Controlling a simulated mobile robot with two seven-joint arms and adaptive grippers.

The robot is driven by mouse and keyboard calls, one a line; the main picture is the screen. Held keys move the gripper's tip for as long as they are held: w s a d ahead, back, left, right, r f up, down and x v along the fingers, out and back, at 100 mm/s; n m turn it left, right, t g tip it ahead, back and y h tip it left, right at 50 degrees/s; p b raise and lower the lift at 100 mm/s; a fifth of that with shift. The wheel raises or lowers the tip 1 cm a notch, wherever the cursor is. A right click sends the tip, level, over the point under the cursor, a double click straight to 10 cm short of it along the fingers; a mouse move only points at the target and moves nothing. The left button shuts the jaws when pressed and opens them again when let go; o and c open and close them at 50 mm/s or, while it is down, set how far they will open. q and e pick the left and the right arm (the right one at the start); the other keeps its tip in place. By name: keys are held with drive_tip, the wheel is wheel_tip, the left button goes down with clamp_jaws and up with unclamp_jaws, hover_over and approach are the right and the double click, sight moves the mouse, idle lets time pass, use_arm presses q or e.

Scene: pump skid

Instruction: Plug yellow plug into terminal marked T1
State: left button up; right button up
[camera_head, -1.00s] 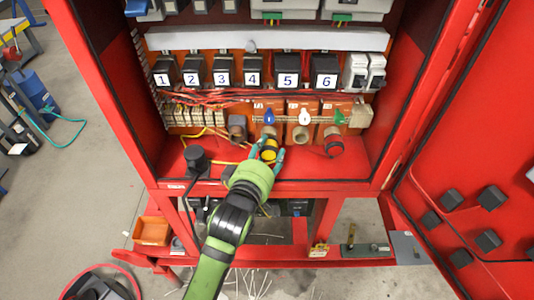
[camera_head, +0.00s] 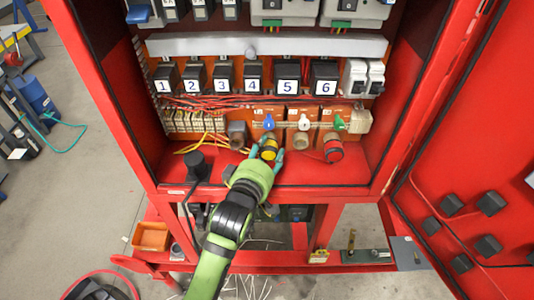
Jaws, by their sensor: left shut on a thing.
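The yellow plug (camera_head: 269,153) is a short round plug with a dark band, low in the red cabinet. The teal fingertips of my left gripper (camera_head: 267,157) are shut around it. It sits directly below the orange terminal block with the blue lever (camera_head: 268,122), the leftmost of three. The T1 mark is too small to read. The gripper hides part of the plug, and I cannot tell whether it is seated in the socket. My right gripper is out of view.
A grey-brown socket (camera_head: 237,132) and a black plug (camera_head: 196,162) are to the left. The red cabinet door (camera_head: 480,110) stands open at right.

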use_arm(q)
drive_tip(key=o, duration=1.2)
drive_tip(key=shift+s, duration=0.15)
drive_tip(key=v, duration=1.1)
drive_tip(key=shift+s+a+r, duration=0.2)
drive_tip(key=shift+s, duration=0.1)
